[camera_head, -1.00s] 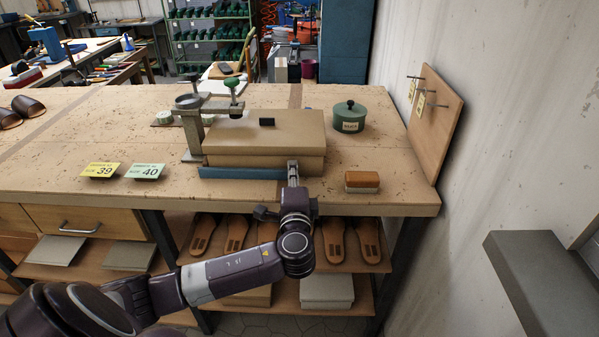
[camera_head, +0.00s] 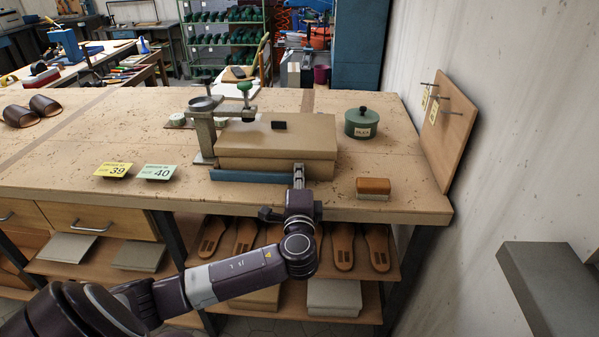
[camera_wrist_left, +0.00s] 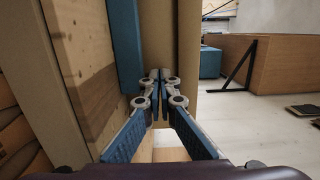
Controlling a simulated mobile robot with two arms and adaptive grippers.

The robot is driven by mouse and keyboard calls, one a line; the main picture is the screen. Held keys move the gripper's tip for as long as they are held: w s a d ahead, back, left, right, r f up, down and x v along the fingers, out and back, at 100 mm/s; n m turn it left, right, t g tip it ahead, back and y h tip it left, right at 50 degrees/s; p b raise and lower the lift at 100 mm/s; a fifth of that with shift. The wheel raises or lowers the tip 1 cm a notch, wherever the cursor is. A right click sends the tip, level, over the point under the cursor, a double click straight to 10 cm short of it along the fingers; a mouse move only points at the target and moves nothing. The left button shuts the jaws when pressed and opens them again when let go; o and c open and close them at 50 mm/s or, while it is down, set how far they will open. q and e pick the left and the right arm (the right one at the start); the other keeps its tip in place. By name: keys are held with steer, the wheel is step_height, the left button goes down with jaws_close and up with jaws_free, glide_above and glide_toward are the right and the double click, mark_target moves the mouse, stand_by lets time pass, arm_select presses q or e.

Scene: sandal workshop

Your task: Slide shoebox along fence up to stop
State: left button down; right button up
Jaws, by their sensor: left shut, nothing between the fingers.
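The shoebox (camera_head: 275,140) is a tan lidded box with a small dark block on its lid, lying flat on the bench. A blue strip, apparently the fence (camera_head: 250,176), runs along its near side. A grey metal bracket (camera_head: 203,135) stands close by the box's left end; I cannot tell if it is the stop or touches the box. My left gripper (camera_head: 299,172) is shut and empty at the box's near side, by the fence's right end. In the left wrist view its fingertips (camera_wrist_left: 160,75) meet in front of the tan box; contact is unclear. My right gripper is not in view.
A wooden brush (camera_head: 373,188) lies right of my gripper near the bench's front edge. A green tin (camera_head: 361,123) stands behind it. Cards marked 39 (camera_head: 113,170) and 40 (camera_head: 156,172) are at left. A wooden board (camera_head: 449,135) leans against the right wall.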

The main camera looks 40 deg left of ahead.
arm_select(q)
steer(key=v, duration=1.2)
steer(key=s+d+f+n+g+h, duration=0.25)
steer(key=s+f, duration=0.25)
steer(key=f, duration=0.3)
steer(key=s+d+f+n+g+h, duration=0.1)
steer(key=s+f+n+g+h, duration=0.15)
steer(key=s+f+g, duration=0.4)
steer(key=s+d+f+n+g+h, duration=0.2)
steer(key=s+d+f+n+h, duration=0.2)
steer(key=s+d+f+h, duration=0.45)
steer(key=s+f+g+y, duration=0.1)
steer(key=s+f, duration=0.2)
steer(key=f, duration=1)
steer(key=s+f+y, duration=0.2)
steer(key=f, duration=1.1)
steer(key=s+a+f+g, duration=0.1)
steer(key=s+a+f, duration=0.1)
steer(key=s+f, duration=1.3)
steer(key=shift+s+m+g, duration=0.3)
steer(key=shift+s, duration=0.65)
